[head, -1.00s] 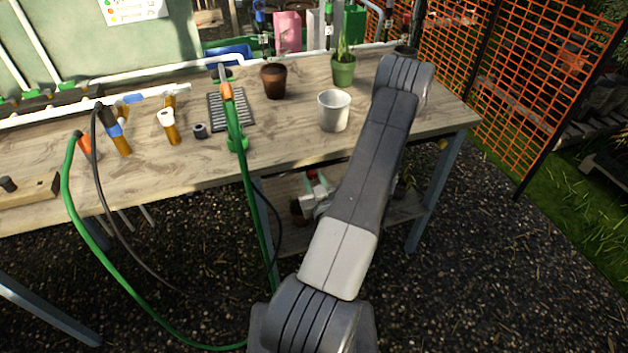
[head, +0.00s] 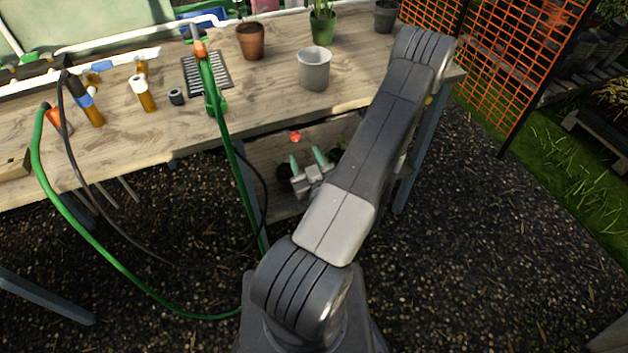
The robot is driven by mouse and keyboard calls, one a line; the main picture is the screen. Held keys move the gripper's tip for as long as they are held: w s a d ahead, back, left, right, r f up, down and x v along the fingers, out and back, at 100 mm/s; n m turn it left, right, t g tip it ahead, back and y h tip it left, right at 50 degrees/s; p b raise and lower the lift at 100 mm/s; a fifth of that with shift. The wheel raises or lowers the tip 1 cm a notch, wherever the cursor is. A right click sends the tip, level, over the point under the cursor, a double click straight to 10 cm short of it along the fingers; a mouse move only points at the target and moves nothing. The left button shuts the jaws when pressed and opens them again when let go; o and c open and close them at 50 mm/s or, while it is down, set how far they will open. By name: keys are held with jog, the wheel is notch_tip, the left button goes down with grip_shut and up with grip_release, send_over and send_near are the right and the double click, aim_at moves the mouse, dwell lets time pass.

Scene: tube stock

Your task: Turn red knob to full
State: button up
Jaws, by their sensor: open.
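A small red knob (head: 295,136) shows below the front edge of the workbench, in the shaded space over the lower shelf. Only its round red face is clear; its setting cannot be read. My gripper (head: 307,158) is under the bench edge, with its two green-tipped fingers spread apart and nothing visible between them. The fingertips point toward the back of the shelf space. The knob appears just beyond and slightly left of them, apart from them in the picture. What the knob is mounted on is hidden in shade.
The wooden workbench (head: 260,115) overhangs my gripper. A light grey pot (head: 314,70) stands near its front edge. A green hose (head: 232,165) hangs down left of my gripper. A table leg (head: 408,170) stands at right. Dark plants or pots crowd the lower shelf.

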aim_at(296, 139)
jog(key=b+v, duration=0.2)
jog(key=v, duration=0.5)
dwell(0.6)
jog(key=shift+p+x, duration=2.25)
jog(key=shift+x, duration=4.55)
